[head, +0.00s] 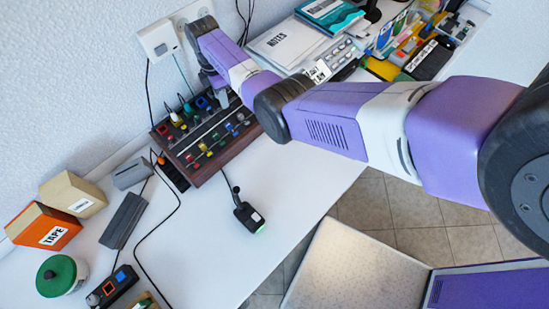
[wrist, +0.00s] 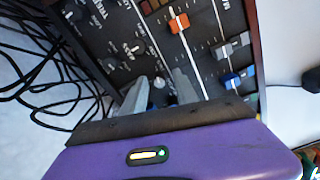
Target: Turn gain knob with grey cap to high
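The mixer panel (head: 205,145) stands on the white desk against the wall, and its dark face fills much of the wrist view (wrist: 120,35). A small knob with a light grey cap (wrist: 160,82) shows between the fingers of my gripper (wrist: 161,78). The two grey fingers are apart, one on each side of it; I cannot tell whether they touch it. Which way the knob points is too small to read. In the head view my gripper (head: 219,93) is over the back of the panel, and the knob cannot be made out there.
Close to the fingers are an orange slider (wrist: 179,22), a blue slider cap (wrist: 232,80) and other dark knobs (wrist: 135,48). Black cables (wrist: 45,75) run left of the panel. A black device (head: 247,214) lies on the desk in front; the desk around it is clear.

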